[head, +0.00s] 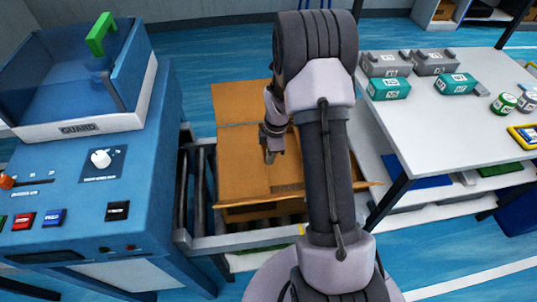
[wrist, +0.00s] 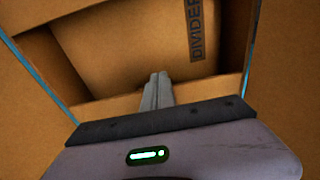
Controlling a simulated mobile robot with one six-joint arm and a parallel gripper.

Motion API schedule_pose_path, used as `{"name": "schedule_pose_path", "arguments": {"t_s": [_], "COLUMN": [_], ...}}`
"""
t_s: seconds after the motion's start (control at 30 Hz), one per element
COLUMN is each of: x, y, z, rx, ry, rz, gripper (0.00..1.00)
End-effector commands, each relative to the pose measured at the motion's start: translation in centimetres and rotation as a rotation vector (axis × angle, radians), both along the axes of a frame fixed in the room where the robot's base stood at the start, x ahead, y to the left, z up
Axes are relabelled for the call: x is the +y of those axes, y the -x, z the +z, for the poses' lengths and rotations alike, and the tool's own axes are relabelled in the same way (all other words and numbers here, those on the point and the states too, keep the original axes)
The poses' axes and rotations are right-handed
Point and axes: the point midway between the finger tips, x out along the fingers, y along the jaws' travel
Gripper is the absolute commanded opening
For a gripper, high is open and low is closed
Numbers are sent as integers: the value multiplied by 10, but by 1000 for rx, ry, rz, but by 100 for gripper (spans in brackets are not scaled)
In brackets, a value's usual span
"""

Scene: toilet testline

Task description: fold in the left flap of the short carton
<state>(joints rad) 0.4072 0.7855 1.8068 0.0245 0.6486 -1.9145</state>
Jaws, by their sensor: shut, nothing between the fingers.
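The short carton (head: 258,207) is brown cardboard and sits on the roller conveyor, partly hidden behind my arm. A broad flat panel (head: 238,160) covers its left part in the head view; I cannot tell for sure whether this is the left flap lying inward. Another flap (head: 240,103) extends at the far side. My gripper (head: 270,158) is shut and empty, pointing down over the carton. In the wrist view its closed fingertips (wrist: 158,78) are over the carton opening, in front of a brown piece marked "DIVIDER" (wrist: 130,50). Contact cannot be told.
A blue control bench (head: 130,190) with a clear guard box (head: 75,80) stands at left, close to the conveyor rail (head: 240,238). A white table (head: 440,125) with grey and green boxes stands at right. Blue floor is open behind.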

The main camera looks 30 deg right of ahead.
Motion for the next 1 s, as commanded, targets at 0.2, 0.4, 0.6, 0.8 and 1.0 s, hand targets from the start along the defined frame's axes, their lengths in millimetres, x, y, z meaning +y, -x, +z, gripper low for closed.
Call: {"name": "schedule_pose_path", "arguments": {"t_s": [0.2,0.4,0.6,0.8,1.0], "x": [-1,-1,-1,3,14], "y": [0,0,0,-1,-6], "z": [-6,-6,-6,-7,-10], "rx": [0,0,0,0,0], "ry": [0,0,0,0,0], "rz": [0,0,0,1,1], "gripper": [0,0,0,0,0]}}
